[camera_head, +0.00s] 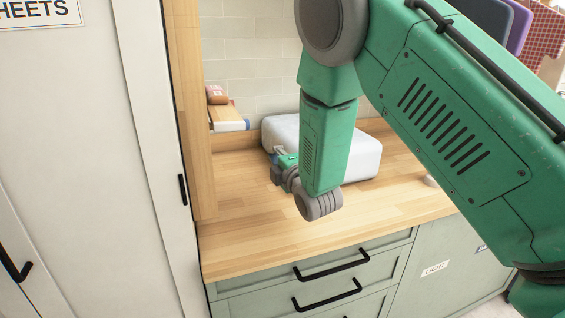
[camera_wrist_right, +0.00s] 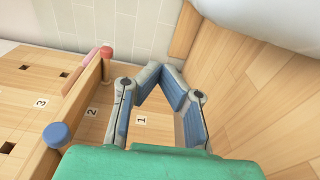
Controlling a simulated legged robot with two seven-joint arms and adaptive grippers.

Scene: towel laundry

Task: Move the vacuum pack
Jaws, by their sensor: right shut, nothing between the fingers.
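A large white, soft-edged block, which looks like the vacuum pack (camera_head: 362,155), lies on the wooden counter against the tiled wall. My right arm hides its middle. Part of a white surface, likely the same pack (camera_wrist_right: 275,18), fills the top right of the right wrist view. My right gripper (camera_head: 278,158) is at the pack's left end in the head view; I cannot tell whether it touches it. In the right wrist view the gripper's fingertips (camera_wrist_right: 161,72) meet with nothing between them, and the pack is apart from them, to the right. My left gripper is not in view.
A tall white door (camera_head: 150,130) stands left. The counter (camera_head: 270,235) is clear in front, above black-handled drawers.

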